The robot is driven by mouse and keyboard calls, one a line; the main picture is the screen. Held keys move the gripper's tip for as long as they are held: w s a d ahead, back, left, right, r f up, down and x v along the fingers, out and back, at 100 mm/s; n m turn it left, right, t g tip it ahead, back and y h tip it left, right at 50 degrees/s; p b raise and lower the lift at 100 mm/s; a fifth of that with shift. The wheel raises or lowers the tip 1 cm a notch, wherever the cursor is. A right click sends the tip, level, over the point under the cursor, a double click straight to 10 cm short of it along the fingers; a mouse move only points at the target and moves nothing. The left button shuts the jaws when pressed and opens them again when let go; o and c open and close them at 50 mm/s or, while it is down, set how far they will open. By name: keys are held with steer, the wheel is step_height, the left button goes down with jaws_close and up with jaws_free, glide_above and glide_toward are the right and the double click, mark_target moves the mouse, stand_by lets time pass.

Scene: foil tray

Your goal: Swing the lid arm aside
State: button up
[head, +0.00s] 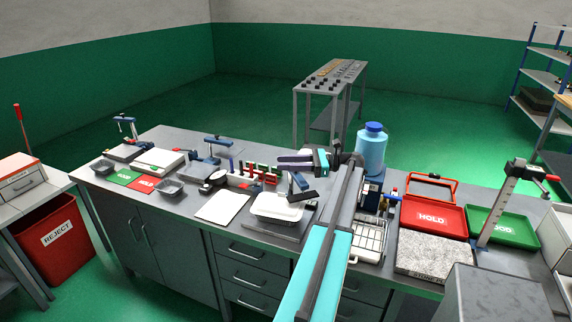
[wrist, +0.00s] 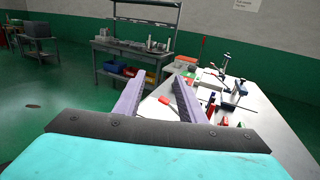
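A white foil tray (head: 275,208) sits on a dark fixture plate (head: 283,231) near the front edge of the bench. A blue and black arm (head: 298,182) with a dark bar (head: 302,198) stands at the tray's right rear; it looks like the lid arm, partly over the tray. My gripper (head: 280,161) is above and behind the tray, fingers pointing left and apart from the arm. In the wrist view my gripper (wrist: 158,78) shows two separated fingers with nothing between them. The tray and lid arm cannot be made out there.
A blue bottle (head: 371,152) stands right of my gripper.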

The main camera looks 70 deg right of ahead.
steer(key=s+a+r+b, duration=0.1)
steer(key=s+a+b, duration=0.2)
steer(key=a, duration=0.8)
steer(key=shift+s+a, duration=0.4)
steer(key=shift+s, duration=0.7)
steer(key=shift+r, duration=0.1)
